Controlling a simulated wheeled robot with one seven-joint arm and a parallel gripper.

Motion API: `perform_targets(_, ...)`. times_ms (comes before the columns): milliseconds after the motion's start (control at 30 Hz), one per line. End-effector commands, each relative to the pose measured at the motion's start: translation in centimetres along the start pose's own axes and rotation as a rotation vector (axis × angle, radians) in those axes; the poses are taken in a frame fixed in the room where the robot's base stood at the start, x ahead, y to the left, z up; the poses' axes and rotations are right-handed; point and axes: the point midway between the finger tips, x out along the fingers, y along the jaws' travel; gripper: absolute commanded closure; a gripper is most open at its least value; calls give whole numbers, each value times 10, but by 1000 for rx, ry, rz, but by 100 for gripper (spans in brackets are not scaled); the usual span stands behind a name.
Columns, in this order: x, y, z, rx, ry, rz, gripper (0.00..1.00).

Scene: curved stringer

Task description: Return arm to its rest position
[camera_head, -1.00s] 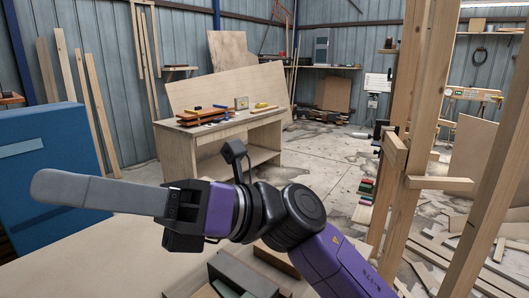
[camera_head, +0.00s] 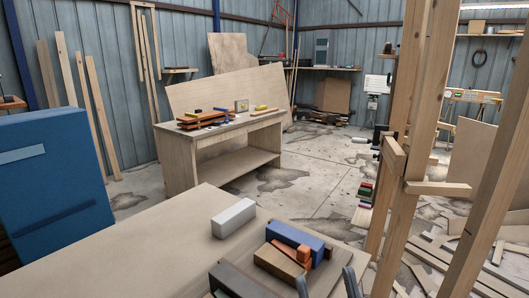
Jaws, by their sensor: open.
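Only the two grey fingertips of my gripper (camera_head: 327,284) show, at the bottom edge, right of centre. They are apart, with no object seen held between them. The rest of my arm is out of view. The fingertips are in front of a pile of blocks on the near table (camera_head: 130,248), and I cannot tell whether they touch anything.
A white block (camera_head: 233,217) lies on the near table. Right of it are a blue block (camera_head: 295,237), orange pieces and brown blocks. A blue cabinet (camera_head: 55,185) stands left. Wooden posts (camera_head: 410,140) stand right. A workbench (camera_head: 222,150) stands behind, with open floor around.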

Motion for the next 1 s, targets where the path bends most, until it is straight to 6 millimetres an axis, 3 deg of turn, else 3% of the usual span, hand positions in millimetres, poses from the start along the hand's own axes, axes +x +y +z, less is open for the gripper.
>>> perform_targets(200,-81,27,24,112,-272,77,55)
perform_targets(400,-158,47,28,169,-501,130,55)
perform_targets(700,-262,70,0,163,-804,153,55)
perform_targets(900,-316,76,-22,133,-961,126,55)
perform_targets(1000,-333,75,-28,131,-1011,115,55)
